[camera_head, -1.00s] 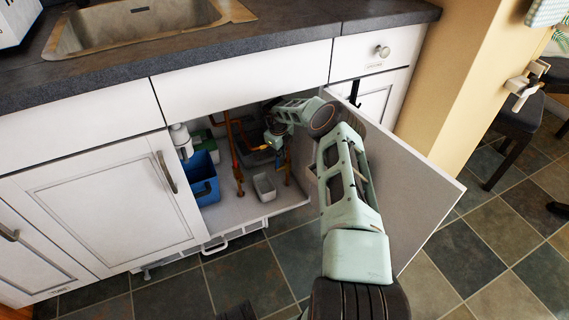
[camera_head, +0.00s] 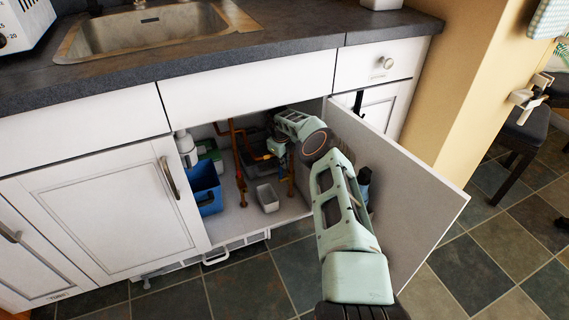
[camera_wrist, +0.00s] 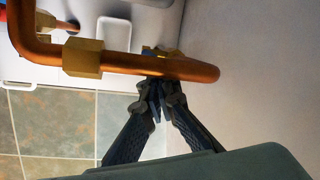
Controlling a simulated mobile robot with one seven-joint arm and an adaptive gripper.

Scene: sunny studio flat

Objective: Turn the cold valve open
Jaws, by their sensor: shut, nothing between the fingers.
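My gripper (camera_wrist: 157,98) is shut and empty in the wrist view. Its dark fingertips meet right at the lower side of a horizontal copper pipe (camera_wrist: 150,66); I cannot tell whether they touch it. A brass fitting (camera_wrist: 83,58) sits around this pipe, left of the fingertips. A small yellowish brass part (camera_wrist: 160,51) shows partly behind the pipe, above the fingertips. I cannot make out the cold valve's handle or how far it is turned. In the head view my arm reaches into the open sink cabinet, and the fingertips cannot be made out among the copper pipes (camera_head: 240,165).
The open cabinet door (camera_head: 420,190) stands to the right of my arm. A blue bin (camera_head: 206,190) and a small grey container (camera_head: 267,198) stand on the cabinet floor. A dark bottle (camera_head: 364,182) shows by the door. The closed left door (camera_head: 110,210) borders the opening.

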